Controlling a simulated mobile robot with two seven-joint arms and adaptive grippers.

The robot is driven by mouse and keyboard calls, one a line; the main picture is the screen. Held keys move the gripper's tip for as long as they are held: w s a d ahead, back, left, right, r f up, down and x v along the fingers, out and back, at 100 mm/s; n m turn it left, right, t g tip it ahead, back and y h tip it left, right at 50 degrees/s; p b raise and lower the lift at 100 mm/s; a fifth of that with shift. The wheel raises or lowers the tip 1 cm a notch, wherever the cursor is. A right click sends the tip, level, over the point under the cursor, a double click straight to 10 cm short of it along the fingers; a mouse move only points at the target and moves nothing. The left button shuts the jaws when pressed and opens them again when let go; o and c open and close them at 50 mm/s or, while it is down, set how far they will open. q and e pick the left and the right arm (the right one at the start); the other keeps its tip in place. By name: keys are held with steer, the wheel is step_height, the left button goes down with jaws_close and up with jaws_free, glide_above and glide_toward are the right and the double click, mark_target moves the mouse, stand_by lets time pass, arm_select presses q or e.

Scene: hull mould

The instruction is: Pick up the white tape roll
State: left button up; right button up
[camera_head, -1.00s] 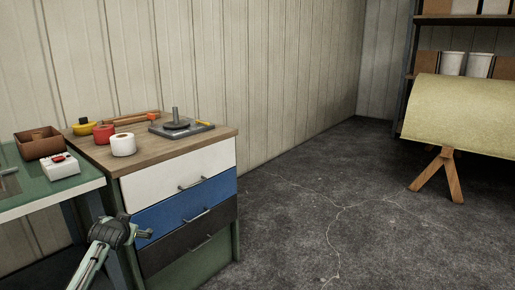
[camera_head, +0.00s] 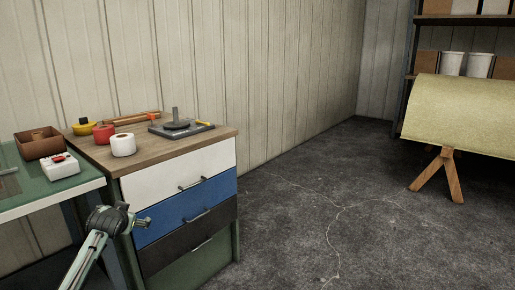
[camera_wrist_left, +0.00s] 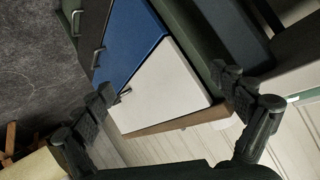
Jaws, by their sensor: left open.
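The white tape roll (camera_head: 123,145) stands on the wooden top of the drawer cabinet (camera_head: 178,152), near its front left edge. My left gripper (camera_head: 140,222) is in front of the cabinet's drawers, below the level of the top and apart from the roll. In the left wrist view my left gripper (camera_wrist_left: 165,85) has its fingers spread wide with nothing between them. The white and blue drawer fronts lie beyond them. I cannot make out the roll clearly in the left wrist view. My right gripper is not in view.
A red roll (camera_head: 103,134) stands close behind the white roll, with a yellow bowl (camera_head: 84,127) farther back. A grey plate with a post (camera_head: 180,126) is to the right. A green bench (camera_head: 40,195) adjoins the cabinet at left.

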arm_select(q)
steer(key=s+d+f+m+g+h, duration=0.1)
steer(key=s+d+f+g, duration=0.15)
steer(key=s+f, duration=0.95)
steer(key=s+d+f+g, duration=0.2)
steer(key=s+d+f, duration=0.2)
steer(key=s+f, duration=0.85)
steer(key=s+d+f+g+h, duration=0.1)
steer(key=s+d+f+g, duration=0.2)
steer(key=s+f, duration=0.85)
steer(key=s+d+f+g+h, duration=0.15)
steer(key=s+f, duration=0.55)
steer(key=s, duration=0.9)
steer(key=w+a+r+t, duration=0.1)
steer(key=w+r, duration=0.4)
steer(key=w, duration=0.5)
steer(key=w+a+r+t+y, duration=0.1)
steer(key=w+r, duration=0.4)
steer(key=w, duration=0.6)
steer(key=w+a+r+t+y, duration=0.1)
steer(key=w+a+r+t, duration=0.1)
steer(key=w+r, duration=0.4)
steer(key=w+a, duration=0.1)
steer(key=w, duration=0.4)
steer(key=shift+w+t, duration=0.15)
steer(key=shift+t, duration=0.15)
steer(key=shift+a, duration=0.1)
